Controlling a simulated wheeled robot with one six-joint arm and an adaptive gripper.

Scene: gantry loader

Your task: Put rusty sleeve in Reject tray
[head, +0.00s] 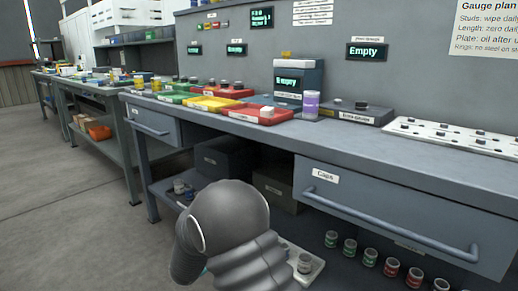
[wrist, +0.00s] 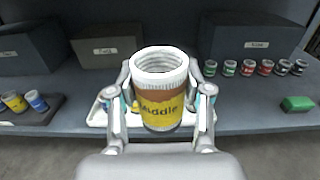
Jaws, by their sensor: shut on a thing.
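My gripper (wrist: 159,96) is shut on a sleeve (wrist: 163,106) in the wrist view. The sleeve is an upright hollow cylinder with a pale threaded rim, a brown band and a yellow band reading "Middle". The brown band may be rust; I cannot tell for sure. In the head view my arm hides the gripper and the held sleeve. Red trays stand on the bench top, one nearer (head: 238,112) with a pale round part in it and one farther back (head: 234,94). I cannot read which is the Reject tray.
A yellow tray (head: 212,103) and a green tray (head: 172,98) stand by the red ones. A purple-white can (head: 311,105) stands right of them. A drawer marked "Caps" (head: 400,215) juts below. The lower shelf holds dark bins (wrist: 107,44), several small jars (wrist: 247,68) and a green block (wrist: 297,104).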

